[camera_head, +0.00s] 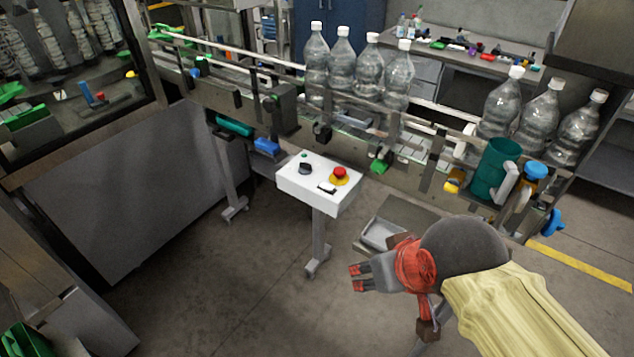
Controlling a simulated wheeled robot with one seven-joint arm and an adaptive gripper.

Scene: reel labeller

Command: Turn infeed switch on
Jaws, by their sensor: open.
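A white control box (319,187) stands on a grey post in front of the conveyor, near the middle of the view. On its top are a black rotary switch (305,168), a red emergency button (340,172) on a yellow base, a small green button (304,155) and a small black-and-white part (327,188). No label can be read, so I cannot tell which is the infeed switch. My gripper (354,278) is open and empty, to the lower right of the box and apart from it. Its red-tipped fingers point left.
A conveyor (440,122) with several clear bottles (397,75) runs behind the box. A machine enclosure (130,185) stands at the left. A grey tray (383,234) lies behind my gripper. The floor left of my gripper is clear.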

